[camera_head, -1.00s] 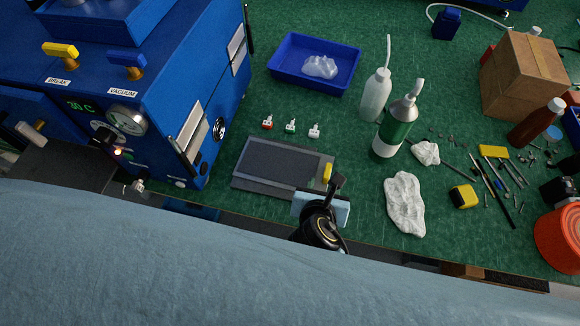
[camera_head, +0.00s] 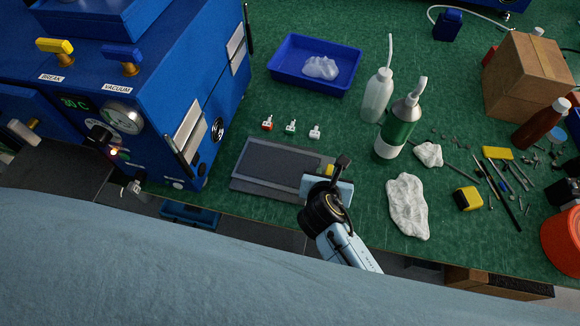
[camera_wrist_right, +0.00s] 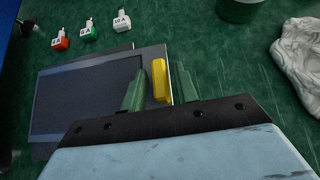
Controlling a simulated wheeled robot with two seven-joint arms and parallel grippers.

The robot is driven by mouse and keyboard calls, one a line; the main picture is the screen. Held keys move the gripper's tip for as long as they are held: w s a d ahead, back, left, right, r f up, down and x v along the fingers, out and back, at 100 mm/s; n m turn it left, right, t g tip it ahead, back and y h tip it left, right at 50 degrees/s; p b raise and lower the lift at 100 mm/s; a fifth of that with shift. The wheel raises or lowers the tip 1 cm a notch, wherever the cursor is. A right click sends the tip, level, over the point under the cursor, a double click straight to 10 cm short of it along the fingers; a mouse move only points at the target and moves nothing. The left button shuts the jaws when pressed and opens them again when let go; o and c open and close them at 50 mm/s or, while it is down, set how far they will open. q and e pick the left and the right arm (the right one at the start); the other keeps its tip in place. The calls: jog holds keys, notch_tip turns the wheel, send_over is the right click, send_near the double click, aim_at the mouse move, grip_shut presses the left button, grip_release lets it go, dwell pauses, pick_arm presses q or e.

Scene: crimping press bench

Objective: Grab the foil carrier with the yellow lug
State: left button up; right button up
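The foil carrier (camera_head: 274,164), a flat grey plate with a darker panel, lies on the green bench in front of the blue press. Its yellow lug (camera_head: 328,169) stands at the right end, partly hidden by my right gripper (camera_head: 336,176) in the head view. In the right wrist view the carrier (camera_wrist_right: 85,92) lies at left, and the yellow lug (camera_wrist_right: 159,80) stands between the two green fingers of my right gripper (camera_wrist_right: 160,92). The gripper is open, with a finger on each side of the lug and visible gaps. My left gripper is not in view.
The blue press (camera_head: 165,90) stands left. Several small labelled plugs (camera_head: 291,127) sit behind the carrier. A blue tray (camera_head: 315,65), a wash bottle (camera_head: 377,95) and a green-and-white bottle (camera_head: 398,130) stand farther back. A crumpled white cloth (camera_head: 407,206) lies right of the gripper.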

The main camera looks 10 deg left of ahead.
grip_shut()
